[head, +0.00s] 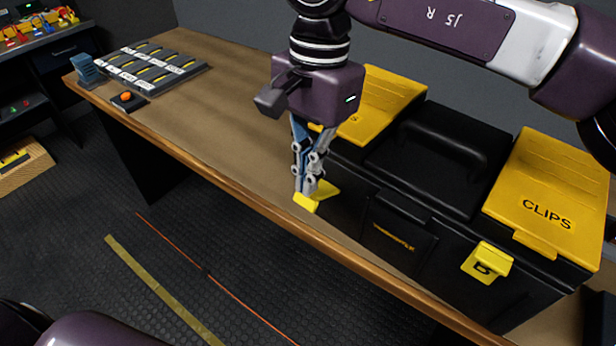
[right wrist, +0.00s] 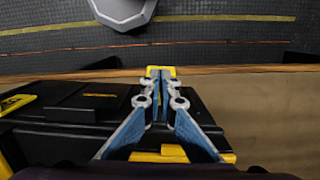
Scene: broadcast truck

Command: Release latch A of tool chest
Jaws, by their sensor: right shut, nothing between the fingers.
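The black tool chest (head: 350,210) stands on the bench with yellow lids on top. Its front has a yellow latch marked B (head: 487,262) at the right. Another yellow latch, A by its place (head: 322,192), is at the left front corner, its letter not visible. My right gripper (head: 304,190) points down at this latch, fingers closed together with nothing between them. In the right wrist view the fingertips (right wrist: 160,82) lie right against the yellow latch (right wrist: 161,71) and partly cover it. Whether they touch it I cannot tell. My left gripper is not in view.
The wooden bench (head: 200,120) has free room left of the chest. A labelled panel with yellow strips (head: 150,68) and an orange button box (head: 127,99) are at its far left. The bench's front edge runs close before the chest. The right lid reads CLIPS (head: 550,190).

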